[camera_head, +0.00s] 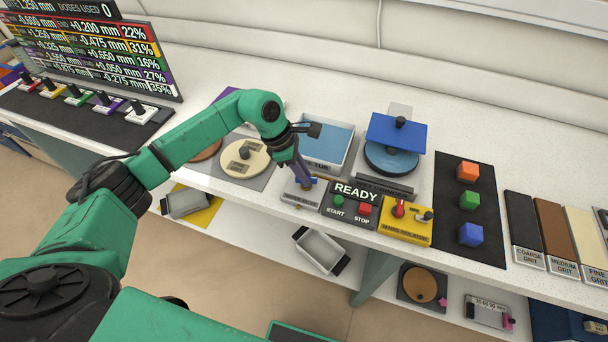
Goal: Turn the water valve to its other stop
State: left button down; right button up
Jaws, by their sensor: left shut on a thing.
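The water valve is a small grey-white block (293,199) at the front edge of the counter, left of the READY panel. A small blue part shows on top of it, at my fingertips. My left gripper (306,182) reaches down onto the valve from above, its jaws shut on the valve's handle. The fingers hide most of the handle, so I cannot tell its exact angle. My right gripper is not in view.
The READY panel (350,201) with start and stop buttons is close on the right, then a yellow switch box (405,226). A blue-topped grinder (398,131) and blue tray (326,141) stand behind. Colored cubes sit on a black mat (450,206) further right.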

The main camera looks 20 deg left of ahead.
pick_arm(q)
jog(key=n+t+b, duration=0.1)
jog(key=n+b, duration=0.1)
jog(key=n, duration=0.1)
jog(key=shift+f+n, duration=0.15)
jog(key=shift+n, duration=0.15)
jog(key=n+b, duration=0.1)
jog(key=n+t+y+b, duration=0.1)
jog(key=n, duration=0.1)
jog(key=shift+s+d+n, duration=0.1)
jog(key=shift+s+n, duration=0.05)
jog(key=shift+n, duration=0.15)
jog(key=n+t+y+b, duration=0.1)
jog(key=n+y+b, duration=0.1)
jog(key=n+b, duration=0.2)
jog(key=shift+d+n, duration=0.15)
jog(key=shift+n, duration=0.45)
jog(key=shift+n+t+y+b, duration=0.3)
jog(key=shift+n+y+b, duration=0.35)
jog(key=shift+n, duration=0.55)
jog(key=shift+r, duration=0.2)
jog(key=c, duration=0.8)
grip_release()
jog(key=shift+s, duration=0.1)
